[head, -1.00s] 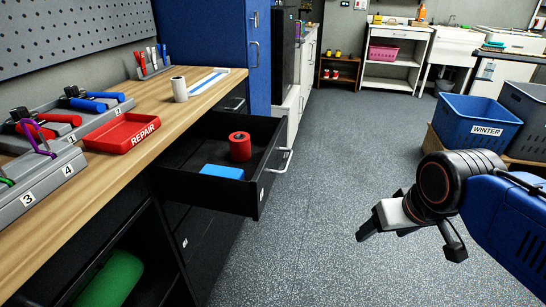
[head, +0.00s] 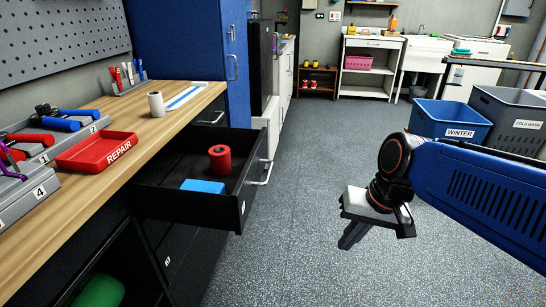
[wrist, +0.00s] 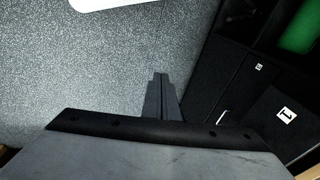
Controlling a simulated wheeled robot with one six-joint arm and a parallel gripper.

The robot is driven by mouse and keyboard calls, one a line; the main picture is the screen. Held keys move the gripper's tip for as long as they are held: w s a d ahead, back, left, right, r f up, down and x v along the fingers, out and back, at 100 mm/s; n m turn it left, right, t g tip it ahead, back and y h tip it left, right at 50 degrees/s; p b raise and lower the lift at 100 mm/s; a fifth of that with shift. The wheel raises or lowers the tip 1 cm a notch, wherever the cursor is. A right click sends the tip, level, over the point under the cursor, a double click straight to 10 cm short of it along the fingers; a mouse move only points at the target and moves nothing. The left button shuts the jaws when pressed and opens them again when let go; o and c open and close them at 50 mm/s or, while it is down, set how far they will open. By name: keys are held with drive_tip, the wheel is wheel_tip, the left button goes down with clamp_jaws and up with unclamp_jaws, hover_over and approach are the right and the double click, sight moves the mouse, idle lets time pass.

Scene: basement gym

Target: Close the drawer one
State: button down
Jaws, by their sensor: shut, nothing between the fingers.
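The open drawer (head: 190,207) is black and pulled far out from under the wooden worktop. A red cylinder (head: 220,158) stands inside it, beside a blue block (head: 203,186). Its light bar handle (head: 262,172) is on the front. The label on this front is too small to read in the head view; the wrist view shows a black front marked 1 (wrist: 286,113) at the right. My gripper (head: 352,236) is shut and empty, pointing down over the floor, right of the drawer front and apart from it. Its shut fingers (wrist: 160,92) show in the wrist view.
The worktop (head: 160,127) holds a red REPAIR tray (head: 97,150), a white cylinder (head: 156,104) and tool holders. A blue WINTER bin (head: 452,120) and a grey bin (head: 515,110) stand at the right. The speckled floor (head: 310,150) between is clear.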

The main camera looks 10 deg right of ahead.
drive_tip(key=w+a+m+g+y, duration=0.2)
drive_tip(key=w+a+m+y, duration=0.2)
drive_tip(key=m, duration=0.1)
drive_tip(key=m+t+y, duration=0.6)
drive_tip(key=m+y, duration=0.5)
drive_tip(key=m, duration=0.3)
approach(265, 152)
drive_tip(key=x, duration=0.6)
drive_tip(key=shift+s+a+r, duration=0.1)
drive_tip(key=shift+a+r, duration=0.05)
drive_tip(key=shift+a, duration=0.15)
drive_tip(key=shift+a, duration=0.1)
